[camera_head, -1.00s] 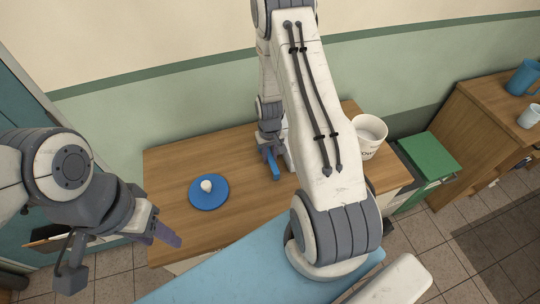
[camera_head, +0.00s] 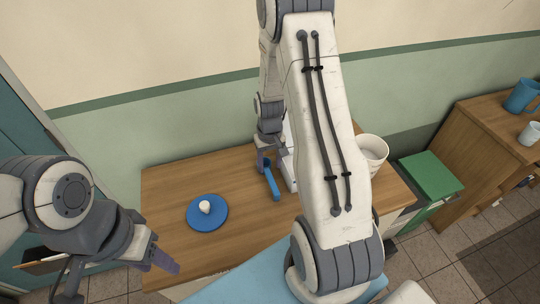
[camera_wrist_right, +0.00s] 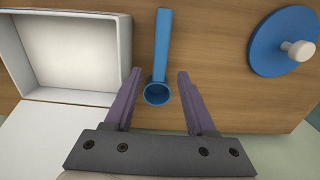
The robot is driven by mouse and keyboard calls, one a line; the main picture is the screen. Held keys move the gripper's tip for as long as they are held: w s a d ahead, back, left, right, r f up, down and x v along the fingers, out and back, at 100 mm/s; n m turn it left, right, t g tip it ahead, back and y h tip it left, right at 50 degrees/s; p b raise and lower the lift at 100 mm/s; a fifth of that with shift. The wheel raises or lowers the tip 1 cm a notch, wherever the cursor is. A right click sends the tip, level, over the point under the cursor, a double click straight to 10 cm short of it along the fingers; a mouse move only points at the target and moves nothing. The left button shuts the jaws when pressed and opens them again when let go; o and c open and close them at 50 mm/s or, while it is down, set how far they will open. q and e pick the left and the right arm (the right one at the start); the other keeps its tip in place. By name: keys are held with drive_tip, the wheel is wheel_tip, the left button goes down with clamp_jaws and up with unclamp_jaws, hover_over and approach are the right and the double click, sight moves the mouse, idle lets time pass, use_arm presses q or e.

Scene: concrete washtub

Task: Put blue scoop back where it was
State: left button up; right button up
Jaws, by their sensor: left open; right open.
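The blue scoop (camera_head: 270,183) lies on the wooden counter, with its handle showing in the head view. In the right wrist view the scoop (camera_wrist_right: 160,60) has its handle pointing away and its round bowl toward my gripper. My right gripper (camera_wrist_right: 158,72) is open, its purple fingers on either side of the bowl and lower handle with gaps on both sides. In the head view my right gripper (camera_head: 266,158) is at the scoop's far end, partly hidden. My left gripper (camera_head: 125,265) is open and empty, off the counter's left front corner.
A white open box (camera_wrist_right: 75,52) stands beside the scoop; my right arm mostly hides it in the head view. A blue round lid with a white knob (camera_head: 207,214) lies to the left on the counter (camera_head: 170,190). A white bucket (camera_head: 372,155) stands at the right.

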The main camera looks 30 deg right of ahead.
sight(269, 176)
drive_tip(key=s+a+r+n, duration=0.4)
drive_tip(key=a+r, duration=0.9)
drive_tip(key=a, duration=0.2)
drive_tip(key=s+a+r+n, duration=0.2)
drive_tip(key=s+a, duration=0.3)
drive_tip(key=s, duration=0.3)
drive_tip(key=s+a+r+n+y, duration=0.1)
drive_tip(key=s+a+r+n, duration=0.2)
drive_tip(key=s, duration=0.5)
drive_tip(key=shift+s+a+r+n+b, duration=0.35)
drive_tip(key=shift+a+n, duration=0.15)
drive_tip(key=shift+a, duration=0.75)
